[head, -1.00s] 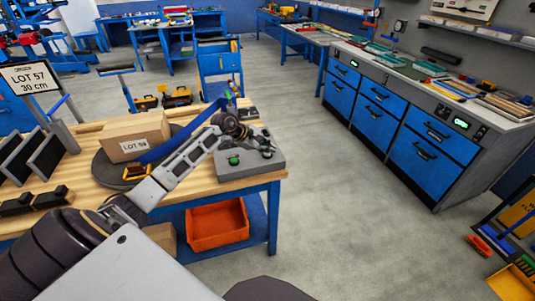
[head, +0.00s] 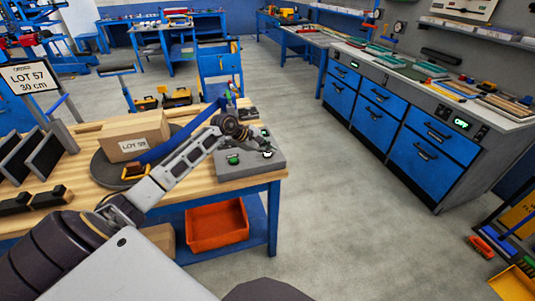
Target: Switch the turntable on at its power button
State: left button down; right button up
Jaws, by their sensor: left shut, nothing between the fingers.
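The turntable's round dark platter (head: 106,172) lies on the wooden bench at the left. A cardboard box labelled LOT 59 (head: 120,150) sits on it. A grey control box (head: 250,162) with a green button (head: 233,160) stands at the bench's right end. A second, dark spot shows on its top to the right of the green button, under my fingertips. My left gripper (head: 266,152) is shut and empty, with its tips at the right part of the control box top. I cannot tell whether they touch it. My right gripper is not in view.
The wooden bench (head: 225,185) has dark upright panels (head: 45,155) and black blocks (head: 48,196) at its left. An orange bin (head: 217,225) is on the shelf below. A LOT 57 sign (head: 30,76) stands at the left.

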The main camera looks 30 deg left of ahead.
aim_at(268, 155)
pick_arm(q)
jog(key=shift+r, duration=0.25)
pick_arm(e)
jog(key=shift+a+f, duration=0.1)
pick_arm(q)
jog(key=shift+r, duration=0.1)
dwell(0.4)
jog(key=shift+r, duration=0.4)
jog(key=shift+r+p, duration=0.3)
jog(key=shift+r, duration=1)
jog(key=shift+r+p, duration=0.35)
jog(key=shift+r, duration=0.95)
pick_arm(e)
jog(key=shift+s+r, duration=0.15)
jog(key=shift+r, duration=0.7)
